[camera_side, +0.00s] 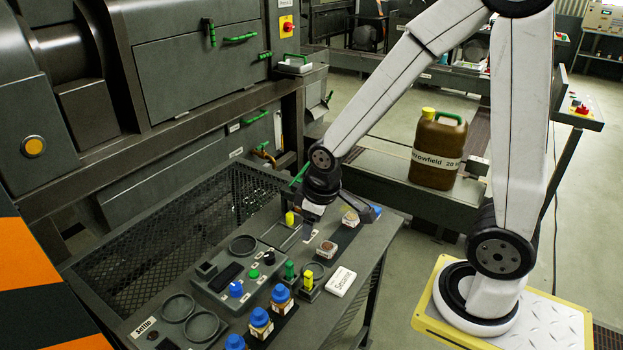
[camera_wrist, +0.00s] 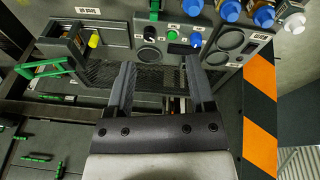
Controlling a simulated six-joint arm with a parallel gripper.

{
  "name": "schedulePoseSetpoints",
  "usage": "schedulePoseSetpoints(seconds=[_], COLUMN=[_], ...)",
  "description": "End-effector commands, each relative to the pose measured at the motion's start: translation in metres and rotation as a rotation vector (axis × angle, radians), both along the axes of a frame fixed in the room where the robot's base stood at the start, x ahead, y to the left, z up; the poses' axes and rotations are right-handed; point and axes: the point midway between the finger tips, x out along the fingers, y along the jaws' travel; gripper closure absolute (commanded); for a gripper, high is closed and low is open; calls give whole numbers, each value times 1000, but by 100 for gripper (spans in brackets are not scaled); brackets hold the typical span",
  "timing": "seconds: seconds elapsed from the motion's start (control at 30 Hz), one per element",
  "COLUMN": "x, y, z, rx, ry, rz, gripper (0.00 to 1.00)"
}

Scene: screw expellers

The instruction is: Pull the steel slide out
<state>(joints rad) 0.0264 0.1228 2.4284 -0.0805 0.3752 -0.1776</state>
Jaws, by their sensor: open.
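I cannot pick out the steel slide with certainty. A narrow grey frame with bright edges (camera_side: 283,238) lies on the bench beside a yellow knob (camera_side: 290,219) in the side view. In the wrist view the yellow knob (camera_wrist: 94,40) stands next to a dark open box (camera_wrist: 62,46) at the upper left. My gripper (camera_side: 314,210) is above the bench near that knob. In the wrist view my gripper (camera_wrist: 162,72) has its two dark fingers well apart, with nothing visibly held, over the mesh.
A control panel (camera_side: 215,283) with knobs and several blue-capped bottles (camera_side: 261,318) occupy the near bench. A mesh guard (camera_side: 150,255) runs along its machine side. Green handles (camera_wrist: 40,68) stick out at the wrist view's left. A brown jug (camera_side: 437,155) stands behind.

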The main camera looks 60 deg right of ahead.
Motion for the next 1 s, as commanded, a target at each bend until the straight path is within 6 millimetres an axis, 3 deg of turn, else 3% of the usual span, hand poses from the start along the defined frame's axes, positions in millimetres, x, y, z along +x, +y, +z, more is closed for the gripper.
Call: schedulePoseSetpoints(seconds=[0.5,1.0], x=[109,184], y=[-62,-138], z=[-45,-120], rx=[-254,-458], ry=[124,323], rz=[663,1300], gripper=[31,31])
